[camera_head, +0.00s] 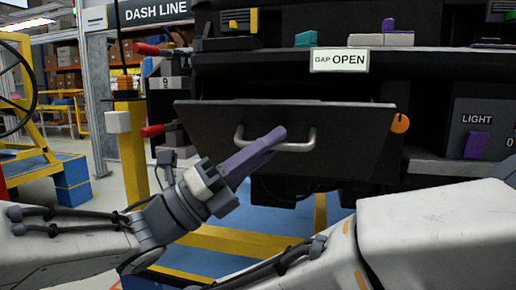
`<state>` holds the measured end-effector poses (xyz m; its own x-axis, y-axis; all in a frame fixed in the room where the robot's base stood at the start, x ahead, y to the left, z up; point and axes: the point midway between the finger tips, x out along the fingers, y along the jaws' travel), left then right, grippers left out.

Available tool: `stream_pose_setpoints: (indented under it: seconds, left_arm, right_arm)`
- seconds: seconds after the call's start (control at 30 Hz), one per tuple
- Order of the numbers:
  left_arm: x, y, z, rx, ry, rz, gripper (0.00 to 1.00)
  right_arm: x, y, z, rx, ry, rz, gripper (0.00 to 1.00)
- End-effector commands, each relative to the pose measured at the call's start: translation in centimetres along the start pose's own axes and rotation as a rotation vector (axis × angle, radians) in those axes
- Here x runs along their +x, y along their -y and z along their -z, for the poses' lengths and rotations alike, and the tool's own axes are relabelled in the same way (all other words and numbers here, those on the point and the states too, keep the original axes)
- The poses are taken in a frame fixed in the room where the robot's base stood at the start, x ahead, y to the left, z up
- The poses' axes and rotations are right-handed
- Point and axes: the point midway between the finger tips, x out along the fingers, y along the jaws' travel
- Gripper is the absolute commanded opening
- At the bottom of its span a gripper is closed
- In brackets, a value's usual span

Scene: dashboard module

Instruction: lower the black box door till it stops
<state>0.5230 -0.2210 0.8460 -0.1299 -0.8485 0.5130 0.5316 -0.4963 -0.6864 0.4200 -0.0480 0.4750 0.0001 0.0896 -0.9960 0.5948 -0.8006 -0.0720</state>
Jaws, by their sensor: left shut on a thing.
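The black box door (355,150) is a wide dark panel in the middle of the head view, with its face tilted toward me. A pale grey bar handle (311,141) runs across its front. My left gripper (279,134) reaches in from the lower left with its purple fingers at the middle of the handle, shut on it. The fingers cover part of the bar. A sign reading "GAP OPEN" (339,60) hangs just above the door. My right gripper is out of view; only part of its white arm shows at the lower right.
An orange round piece (399,123) sits at the door's right edge. A panel marked LIGHT (477,120) with a purple switch stands further right. Red-ended levers (152,131) are on the left. Small coloured blocks (397,37) lie on the shelf above.

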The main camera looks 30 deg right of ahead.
Motion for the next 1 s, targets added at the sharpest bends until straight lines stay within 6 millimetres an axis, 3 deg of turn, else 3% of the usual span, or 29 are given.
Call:
stream_pose_setpoints:
  seconds: [0.1, 0.13, 0.2, 0.63, 1.0]
  left_arm:
    - [0.0, 0.1, -0.1, 0.002, 0.001, 0.001, 0.0]
    - [0.0, 0.1, -0.1, 0.002, 0.002, 0.001, 0.19]
    - [0.0, 0.1, -0.1, 0.001, 0.001, 0.001, 0.45]
    - [-0.8, 0.0, -0.2, 0.001, 0.003, -0.003, 0.45]
    - [-7.8, 0.1, -0.3, 0.0, 0.006, -0.004, 0.45]
  right_arm:
    - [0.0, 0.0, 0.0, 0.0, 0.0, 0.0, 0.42]
    - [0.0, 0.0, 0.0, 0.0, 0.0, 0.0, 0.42]
    - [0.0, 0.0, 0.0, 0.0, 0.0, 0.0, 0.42]
    - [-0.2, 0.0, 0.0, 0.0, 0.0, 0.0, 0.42]
    - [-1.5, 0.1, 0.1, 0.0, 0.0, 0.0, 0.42]
